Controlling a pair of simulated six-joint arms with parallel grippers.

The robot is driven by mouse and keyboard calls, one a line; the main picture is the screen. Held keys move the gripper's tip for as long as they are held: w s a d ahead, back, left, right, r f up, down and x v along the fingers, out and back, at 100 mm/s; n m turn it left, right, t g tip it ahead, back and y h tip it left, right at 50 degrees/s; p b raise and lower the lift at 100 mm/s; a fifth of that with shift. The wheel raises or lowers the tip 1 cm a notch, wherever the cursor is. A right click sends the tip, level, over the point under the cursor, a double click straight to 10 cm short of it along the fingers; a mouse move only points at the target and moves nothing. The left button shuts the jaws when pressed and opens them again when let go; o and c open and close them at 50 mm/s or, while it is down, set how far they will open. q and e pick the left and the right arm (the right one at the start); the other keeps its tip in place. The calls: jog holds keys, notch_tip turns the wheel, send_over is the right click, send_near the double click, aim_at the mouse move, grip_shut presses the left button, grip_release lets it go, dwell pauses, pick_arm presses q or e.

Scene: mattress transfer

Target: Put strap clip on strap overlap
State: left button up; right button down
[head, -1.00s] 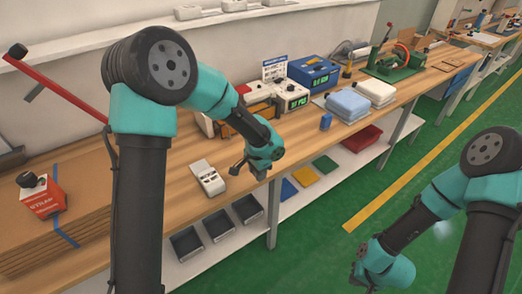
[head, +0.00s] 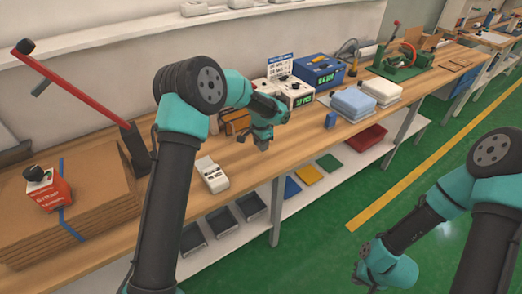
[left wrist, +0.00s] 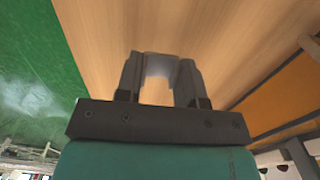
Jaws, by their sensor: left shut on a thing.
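My left gripper (head: 262,143) is over the wooden bench, right of a small white device. In the left wrist view its fingers (left wrist: 160,80) are shut on a small pale grey piece (left wrist: 160,64), which looks like the strap clip. The head view does not show the piece clearly. A blue strap (head: 67,228) runs over a stack of brown cardboard (head: 105,188) at the far left, well away from this gripper. A red tool marked STRAP (head: 50,195) sits on the strap; the overlap cannot be made out. My right gripper (head: 360,274) hangs low over the green floor, jaws unclear.
A red lever (head: 75,85) rises behind the cardboard. The white device (head: 212,175) lies near the bench's front edge. Boxes with displays (head: 293,92) and a blue box (head: 320,72) stand behind my left gripper. Grey bins (head: 222,220) are on the lower shelf.

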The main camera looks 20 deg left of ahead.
aim_at(261, 154)
pick_arm(q)
jog(key=shift+f, duration=1.7)
jog(key=shift+f, duration=0.15)
jog(key=o, duration=1)
notch_tip(261, 154, up, 12)
jog(key=shift+r, duration=0.15)
